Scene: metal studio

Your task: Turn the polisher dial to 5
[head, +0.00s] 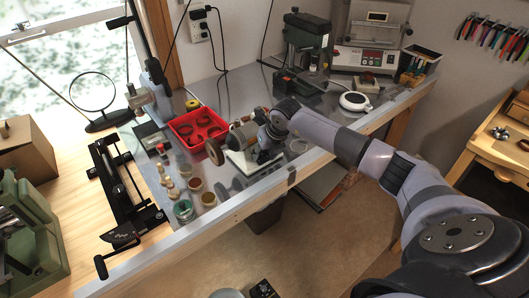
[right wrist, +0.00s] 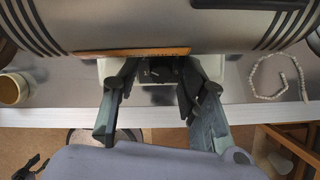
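The polisher (head: 238,134) stands on the metal bench top in the head view, with a round wheel at its left end and a pale base (head: 240,163) below. In the right wrist view its grey, striped motor body (right wrist: 160,30) fills the top. A small dark part, perhaps the dial (right wrist: 158,70), is on the base front below the body, in shadow; its setting cannot be read. My right gripper (right wrist: 158,78) is at the base front, its fingers apart on either side of that dark part. Contact cannot be made out. My left gripper is not in view.
A red tray (head: 180,141) and several small jars stand left of the polisher. In the right wrist view a beaded chain (right wrist: 278,82) lies right of the base and a tan cup (right wrist: 14,89) left. A green drill press (head: 304,50) stands at the back. The bench edge is close in front.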

